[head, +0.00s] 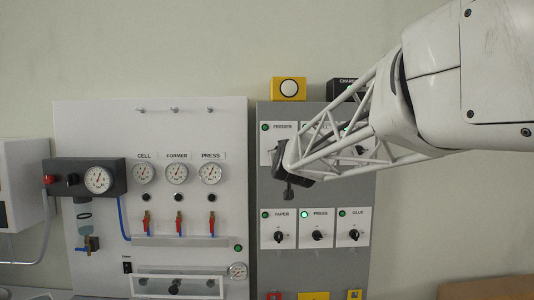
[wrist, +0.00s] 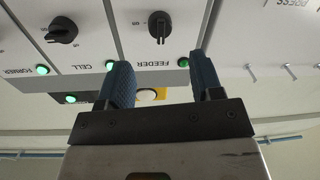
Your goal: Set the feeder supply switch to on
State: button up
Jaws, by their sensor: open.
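The feeder supply switch is a black rotary knob (wrist: 160,24) on a white plate labelled FEEDER, upside down in the wrist view. Its grip bar stands roughly upright in that view; I cannot clearly read which mark it points to. A green lamp (wrist: 183,62) sits beside the label. In the head view the FEEDER plate (head: 283,127) shows at the top left of the grey panel, its knob hidden behind my gripper. My gripper (wrist: 160,72) is open and empty, its two blue fingers apart. The knob lies beyond the fingertips, between their lines, not touched. In the head view my gripper (head: 283,168) is in front of the panel.
The CELL knob (wrist: 62,29) is beside the FEEDER plate. TAPER (head: 278,236), PRESS (head: 316,236) and GLUE (head: 354,235) knobs are below. A yellow box with a white button (head: 289,88) tops the panel. A gauge board (head: 90,125) stands left.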

jog(key=shift+w, duration=0.15)
jog(key=shift+w+a, duration=0.2)
jog(key=shift+w, duration=3.5)
jog(key=c, duration=0.9)
